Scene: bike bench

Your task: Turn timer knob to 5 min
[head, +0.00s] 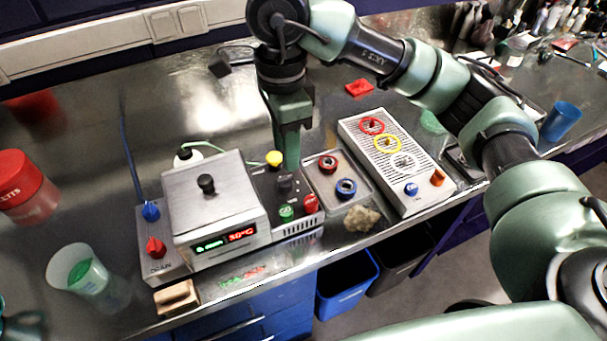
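A steel bath unit (215,185) with a lid stands on the bench, left of centre. Its front display (225,239) shows a green reading, which looks like zero minutes, and a red 30°C. The control panel on its right side carries a green knob (286,213), a red knob (310,204), a black knob (285,184) and a yellow knob (273,158). Their labels are too small to read, so I cannot tell which one is the timer. My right gripper (288,168) points down over the back of this panel, behind the black knob. Its finger gap is not clear. My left gripper is not visible.
A side box with a blue knob (151,211) and a red knob (155,247) adjoins the unit's left. A tray with ring parts (346,189) and a white ribbed rack (365,140) stand right. A clear cup (80,270) and red-lidded jar (20,180) stand left.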

